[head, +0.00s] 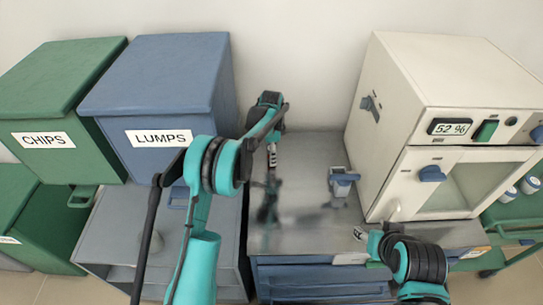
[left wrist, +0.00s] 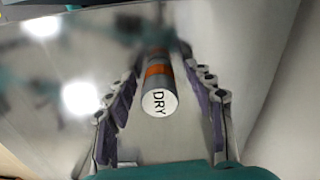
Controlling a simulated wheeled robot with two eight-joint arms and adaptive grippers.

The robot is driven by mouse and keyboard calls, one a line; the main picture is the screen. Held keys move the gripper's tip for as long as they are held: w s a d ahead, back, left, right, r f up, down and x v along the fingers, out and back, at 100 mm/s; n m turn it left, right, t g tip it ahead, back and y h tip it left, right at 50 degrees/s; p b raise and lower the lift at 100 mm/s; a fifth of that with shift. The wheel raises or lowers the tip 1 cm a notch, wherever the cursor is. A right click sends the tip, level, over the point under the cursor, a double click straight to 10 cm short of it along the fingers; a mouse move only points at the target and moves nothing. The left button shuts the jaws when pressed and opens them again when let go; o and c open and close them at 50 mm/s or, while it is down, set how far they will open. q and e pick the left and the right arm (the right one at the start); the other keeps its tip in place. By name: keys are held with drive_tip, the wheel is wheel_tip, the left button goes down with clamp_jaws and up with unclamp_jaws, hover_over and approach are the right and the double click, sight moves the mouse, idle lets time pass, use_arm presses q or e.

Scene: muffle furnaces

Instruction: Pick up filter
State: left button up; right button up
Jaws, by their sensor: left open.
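A grey cylinder with an orange band, likely the filter (left wrist: 158,90), shows in the left wrist view with DRY on its pale end face. My left gripper (left wrist: 160,72) is open, with one finger on each side of the cylinder and visible gaps between. In the head view my left gripper (head: 271,150) hangs over the back of the steel worktop (head: 300,222); the filter cannot be made out clearly there. My right gripper (head: 368,238) is at the worktop's front right, small and partly hidden by its own wrist; its jaw state is unclear.
A blue LUMPS bin (head: 160,90) and a green CHIPS bin (head: 60,95) stand left. A cream furnace (head: 400,115) reading 52 % stands right. A green cart (head: 512,222) with jars is far right.

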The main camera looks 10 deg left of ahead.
use_arm(q)
clamp_jaws()
drive_tip(key=shift+r, duration=0.1)
